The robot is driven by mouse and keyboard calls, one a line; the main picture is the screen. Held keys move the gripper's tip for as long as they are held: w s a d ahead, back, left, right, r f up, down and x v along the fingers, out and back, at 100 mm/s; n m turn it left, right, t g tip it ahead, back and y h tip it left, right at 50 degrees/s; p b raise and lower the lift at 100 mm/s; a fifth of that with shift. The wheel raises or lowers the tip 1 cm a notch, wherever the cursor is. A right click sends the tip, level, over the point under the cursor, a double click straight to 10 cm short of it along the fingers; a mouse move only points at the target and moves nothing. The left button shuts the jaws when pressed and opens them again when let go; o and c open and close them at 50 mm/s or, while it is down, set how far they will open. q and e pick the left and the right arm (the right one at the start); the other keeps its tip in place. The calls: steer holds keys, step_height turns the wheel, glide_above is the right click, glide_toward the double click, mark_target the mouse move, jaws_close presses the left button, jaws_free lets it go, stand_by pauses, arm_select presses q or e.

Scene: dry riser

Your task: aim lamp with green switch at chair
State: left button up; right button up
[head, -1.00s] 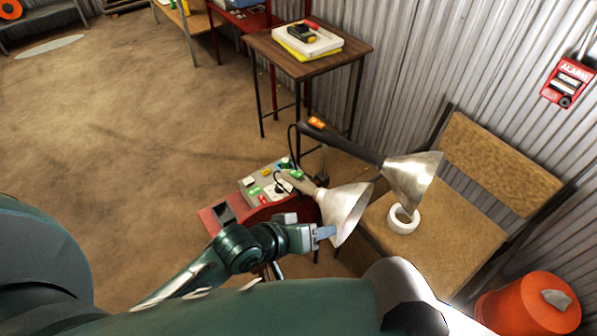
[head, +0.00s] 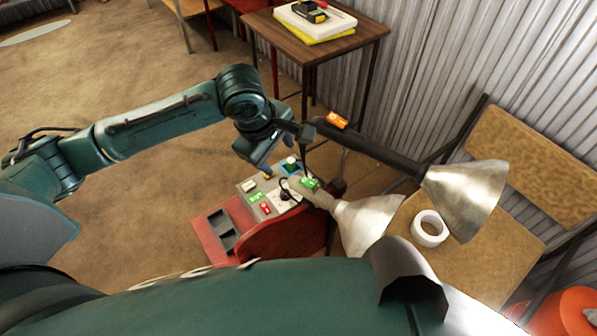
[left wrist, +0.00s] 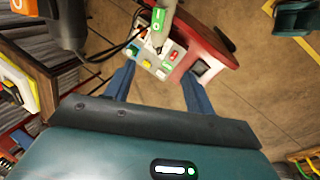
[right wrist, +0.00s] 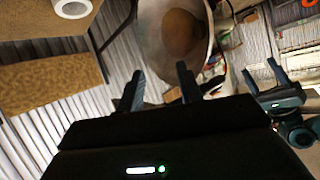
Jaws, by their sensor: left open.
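The lamp with the green switch (head: 310,183) has a pale arm and a metal shade (head: 365,222) whose wide end is toward the lower right in the head view. Its green switch also shows in the left wrist view (left wrist: 157,17). The chair (head: 470,262), with brown seat and backrest, stands to the right of this lamp. My left gripper (head: 265,163) is open and empty, close left of the switch; in its wrist view, the lamp arm is beyond the fingers. My right gripper (right wrist: 160,88) is open, with a lamp shade (right wrist: 172,35) beyond its fingers; I cannot tell which.
A second lamp with an orange switch (head: 337,120) and dark arm reaches over the chair. A white tape roll (head: 430,228) lies on the seat. A red base with a button panel (head: 262,203) is below the lamps. A small wooden table (head: 325,45) stands behind.

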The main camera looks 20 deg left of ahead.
mark_target(291, 179)
arm_select(q)
steer(key=b+x, duration=0.3)
steer(key=x, duration=1.1)
steer(key=shift+w, duration=0.15)
steer(key=shift+w+f, duration=0.15)
steer(key=shift+f, duration=0.25)
arm_select(e)
steer(key=shift+w+d+r+t, duration=0.1)
steer(key=shift+d+t, duration=0.4)
steer(key=shift+t, duration=0.2)
arm_select(q)
jaws_close()
arm_select(e)
steer(key=shift+f, duration=0.2)
